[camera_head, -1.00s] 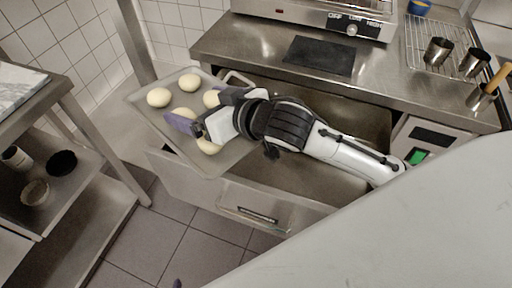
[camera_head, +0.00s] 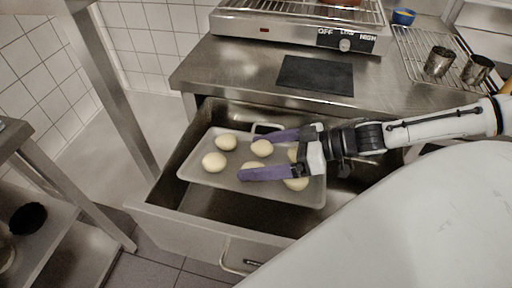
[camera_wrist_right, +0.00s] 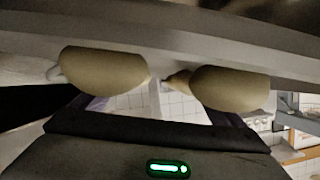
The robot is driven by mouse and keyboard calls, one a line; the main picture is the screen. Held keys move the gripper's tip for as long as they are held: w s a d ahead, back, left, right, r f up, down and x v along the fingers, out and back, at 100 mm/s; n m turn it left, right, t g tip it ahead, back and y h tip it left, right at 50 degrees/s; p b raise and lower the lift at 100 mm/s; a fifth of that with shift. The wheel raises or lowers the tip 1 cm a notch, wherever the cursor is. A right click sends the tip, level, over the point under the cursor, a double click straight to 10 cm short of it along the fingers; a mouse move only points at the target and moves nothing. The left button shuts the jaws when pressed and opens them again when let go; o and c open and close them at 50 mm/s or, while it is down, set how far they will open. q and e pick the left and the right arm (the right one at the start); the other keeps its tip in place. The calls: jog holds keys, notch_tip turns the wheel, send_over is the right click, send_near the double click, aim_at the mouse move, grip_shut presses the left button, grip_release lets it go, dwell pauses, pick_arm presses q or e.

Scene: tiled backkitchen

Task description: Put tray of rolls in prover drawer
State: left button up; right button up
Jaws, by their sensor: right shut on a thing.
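The tray (camera_head: 205,183) is a grey, shallow rectangle carrying several pale round rolls (camera_head: 214,162). It lies within the opening of the pulled-out prover drawer (camera_head: 180,222); I cannot tell whether it rests on the drawer floor. My right gripper (camera_head: 255,157) reaches in from the right, its purple fingers spread over the tray among the rolls. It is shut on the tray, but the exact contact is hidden. In the right wrist view, two rolls (camera_wrist_right: 103,72) show close up near the tray's pale surface. My left gripper is not in view.
The steel counter (camera_head: 225,65) above the drawer carries a black mat (camera_head: 317,75), a heater with a dial (camera_head: 345,44), and a wire rack (camera_head: 415,45) with metal cups. A steel shelf post (camera_head: 112,100) stands left of the drawer. The drawer's front-left interior is empty.

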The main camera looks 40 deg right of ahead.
jog(key=shift+w+f+b, duration=0.25)
jog(key=shift+f+b, duration=0.45)
jog(key=shift+f, duration=0.5)
notch_tip(320, 180, down, 6)
jog(key=shift+f+b, duration=0.15)
jog(key=shift+b, duration=1)
jog(key=shift+f+b, duration=0.45)
jog(key=shift+f, duration=1.35)
jog(key=shift+f, duration=0.15)
jog(key=o, duration=1.2)
jog(key=shift+f, duration=0.1)
